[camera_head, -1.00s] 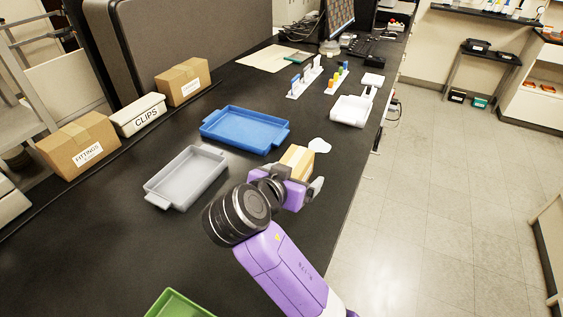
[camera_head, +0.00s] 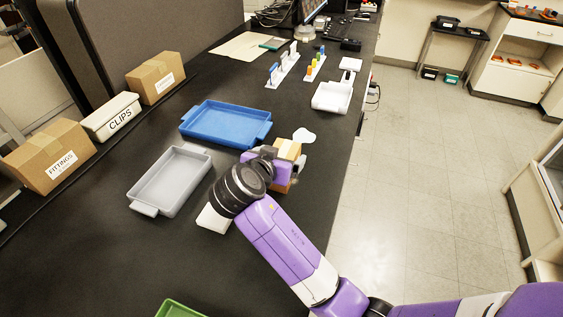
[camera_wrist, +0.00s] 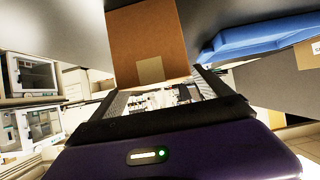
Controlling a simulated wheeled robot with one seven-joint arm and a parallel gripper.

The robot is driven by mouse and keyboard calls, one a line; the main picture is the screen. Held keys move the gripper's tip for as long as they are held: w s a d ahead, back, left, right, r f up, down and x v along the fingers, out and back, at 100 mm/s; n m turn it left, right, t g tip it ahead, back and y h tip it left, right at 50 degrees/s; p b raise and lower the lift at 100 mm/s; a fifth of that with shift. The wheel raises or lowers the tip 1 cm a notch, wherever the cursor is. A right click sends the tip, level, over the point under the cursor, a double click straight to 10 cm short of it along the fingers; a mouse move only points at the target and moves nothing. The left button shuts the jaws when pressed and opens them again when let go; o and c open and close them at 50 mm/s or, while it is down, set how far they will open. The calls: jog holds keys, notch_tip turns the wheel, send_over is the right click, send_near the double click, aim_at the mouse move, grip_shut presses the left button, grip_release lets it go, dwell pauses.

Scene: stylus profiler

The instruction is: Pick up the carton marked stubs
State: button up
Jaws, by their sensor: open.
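A brown cardboard carton (camera_head: 288,150) with a tape strip stands on the black bench, right of the blue tray. No marking on it can be read from here. My gripper (camera_head: 282,168) is open at its near side, and the arm partly hides the carton in the head view. In the wrist view the carton (camera_wrist: 146,38) lies straight ahead, its near edge at the tips of my open fingers (camera_wrist: 162,84). I cannot tell how far it is between them. Another taped carton (camera_head: 156,77) stands at the back left; its label is too small to read.
A blue tray (camera_head: 186,126) and a grey tray (camera_head: 142,208) lie left of my gripper. The FITTINGS carton (camera_head: 47,153) and CLIPS box (camera_head: 110,117) stand along the left. A white scale-like device (camera_head: 332,97) and tube racks (camera_head: 283,70) are beyond. The bench's right edge is close.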

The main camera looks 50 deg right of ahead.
jog(key=shift+w+d+f, duration=0.15)
jog(key=shift+d+f, duration=0.1)
jog(key=shift+d, duration=0.15)
jog(key=c, duration=1.5)
jog(key=shift+c, duration=0.2)
jog(key=shift+r, duration=0.15)
notch_tip(320, 180, up, 20)
jog(key=b, duration=0.1)
jog(key=o, duration=0.7)
grip_shut()
